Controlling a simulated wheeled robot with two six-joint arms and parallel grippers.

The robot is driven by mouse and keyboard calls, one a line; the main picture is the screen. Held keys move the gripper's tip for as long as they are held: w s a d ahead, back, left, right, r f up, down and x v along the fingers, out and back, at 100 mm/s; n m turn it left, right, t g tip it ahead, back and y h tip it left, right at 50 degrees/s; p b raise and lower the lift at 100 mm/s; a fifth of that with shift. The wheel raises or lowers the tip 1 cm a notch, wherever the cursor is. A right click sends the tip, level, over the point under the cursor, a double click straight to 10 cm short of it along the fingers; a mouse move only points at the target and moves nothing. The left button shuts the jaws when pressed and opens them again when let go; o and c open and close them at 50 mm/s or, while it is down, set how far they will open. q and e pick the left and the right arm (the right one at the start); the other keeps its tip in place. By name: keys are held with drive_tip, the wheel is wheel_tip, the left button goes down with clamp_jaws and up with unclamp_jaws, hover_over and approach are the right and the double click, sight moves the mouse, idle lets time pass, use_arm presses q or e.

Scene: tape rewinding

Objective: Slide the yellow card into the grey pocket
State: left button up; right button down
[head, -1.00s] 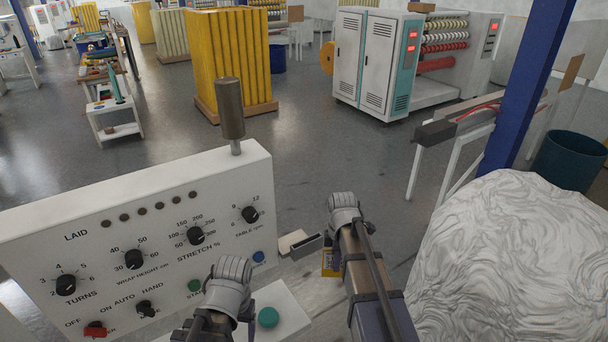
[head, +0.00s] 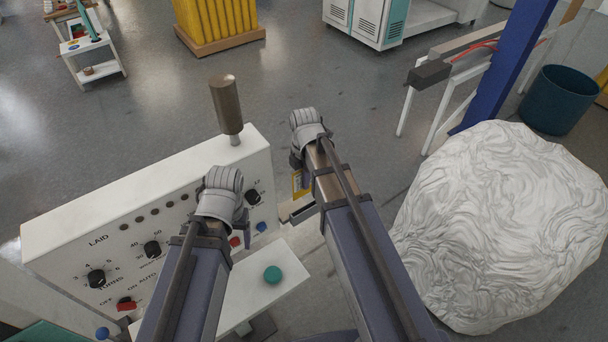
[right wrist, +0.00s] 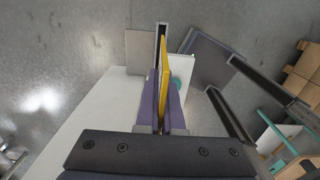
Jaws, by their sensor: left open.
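The yellow card (head: 297,185) shows below my right gripper (head: 296,160) in the head view. In the right wrist view the card (right wrist: 164,75) is seen nearly edge-on between the fingers, so the right gripper is shut on it. The grey pocket (head: 299,209), a narrow slotted box, sits just below the card in the head view. In the right wrist view the card's far end overlaps the pocket's dark slot (right wrist: 162,31); I cannot tell whether it is inside. My left gripper (head: 239,214) is open over the control panel; its fingers are mostly hidden.
The white control panel (head: 60,235) with knobs and a brown-topped post (head: 228,105) stands at left. A white shelf with a green button (head: 272,274) lies in front. A large white wrapped bundle (head: 500,230) is at right, near a blue post (head: 505,65).

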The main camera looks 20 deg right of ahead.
sight(305, 193)
drive_tip(key=shift+f, duration=0.15)
wheel_tip(305, 193, down, 6)
drive_tip(key=b, duration=0.6)
idle(0.9)
drive_tip(key=shift+f+b, duration=2.3)
drive_tip(key=shift+b, duration=0.1)
drive_tip(key=shift+f, duration=0.3)
drive_tip(key=c, duration=0.6)
unclamp_jaws()
drive_tip(key=shift+r, duration=0.2)
